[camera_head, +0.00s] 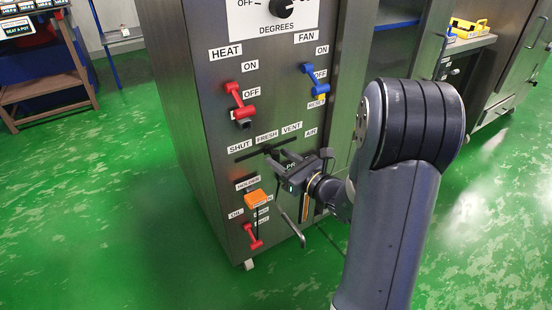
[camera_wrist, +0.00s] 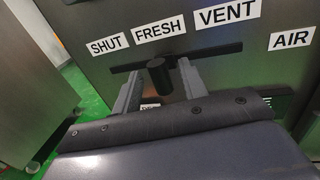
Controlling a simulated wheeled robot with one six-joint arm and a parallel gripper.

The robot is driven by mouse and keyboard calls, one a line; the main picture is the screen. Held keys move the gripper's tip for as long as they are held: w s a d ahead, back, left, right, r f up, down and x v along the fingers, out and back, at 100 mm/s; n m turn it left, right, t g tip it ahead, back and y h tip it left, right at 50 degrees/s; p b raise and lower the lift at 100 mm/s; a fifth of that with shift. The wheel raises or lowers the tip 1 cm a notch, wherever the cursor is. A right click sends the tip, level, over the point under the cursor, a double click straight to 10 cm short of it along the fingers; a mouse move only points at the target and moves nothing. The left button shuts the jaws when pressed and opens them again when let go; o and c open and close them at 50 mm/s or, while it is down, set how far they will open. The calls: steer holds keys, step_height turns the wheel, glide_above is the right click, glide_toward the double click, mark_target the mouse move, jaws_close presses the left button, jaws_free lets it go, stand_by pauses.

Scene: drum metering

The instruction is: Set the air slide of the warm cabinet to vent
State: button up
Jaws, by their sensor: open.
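The warm cabinet (camera_head: 200,90) is a dark metal box with a labelled front. Its air slide has a dark horizontal slot (camera_wrist: 218,51) below the labels SHUT (camera_wrist: 107,44), FRESH (camera_wrist: 158,30) and VENT (camera_wrist: 227,13). A dark slide handle stands out from the slot near its middle, roughly below the right end of FRESH and left of VENT. My gripper (camera_head: 287,160) is at the slot, its fingers (camera_wrist: 171,74) open at the handle. Whether a finger touches the handle, I cannot tell. In the head view my gripper hides most of the handle.
A red heat lever (camera_head: 240,103) and a blue fan lever (camera_head: 315,78) stick out above the slot. An orange block (camera_head: 257,199) and a small red lever (camera_head: 252,236) sit below it. The green floor (camera_head: 130,200) left of the cabinet is clear.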

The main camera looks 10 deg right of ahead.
steer(key=shift+x, duration=1.15)
jaws_close()
